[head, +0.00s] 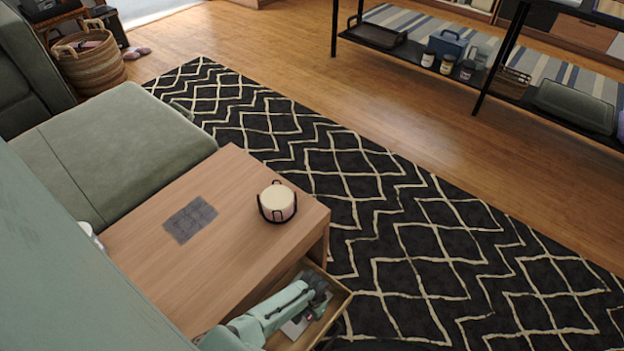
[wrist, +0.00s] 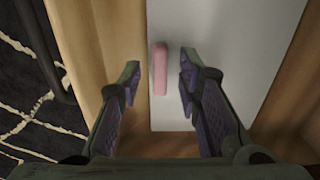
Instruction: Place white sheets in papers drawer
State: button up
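A wooden coffee table (head: 150,240) has its drawer (head: 338,304) pulled out at the lower right. A white sheet (head: 292,328) lies flat in the drawer, partly hidden by my arm; it also shows in the wrist view (wrist: 225,45). My gripper (head: 318,290) is over or in the drawer. In the wrist view my gripper (wrist: 160,78) is open, its fingers on either side of a small pink block (wrist: 159,68). The block lies on or above the sheet, with visible gaps to both fingers. I cannot tell how many sheets there are.
A dark grey square (head: 190,219) and a candle in a black holder (head: 277,203) are on the tabletop. A green sofa (head: 125,150) adjoins the table. A patterned rug (head: 420,250) lies beyond. A black shelf (head: 400,50) stands at the back right.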

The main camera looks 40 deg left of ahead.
notch_tip(320, 180, up, 12)
jog(key=p, duration=0.2)
dwell(0.4)
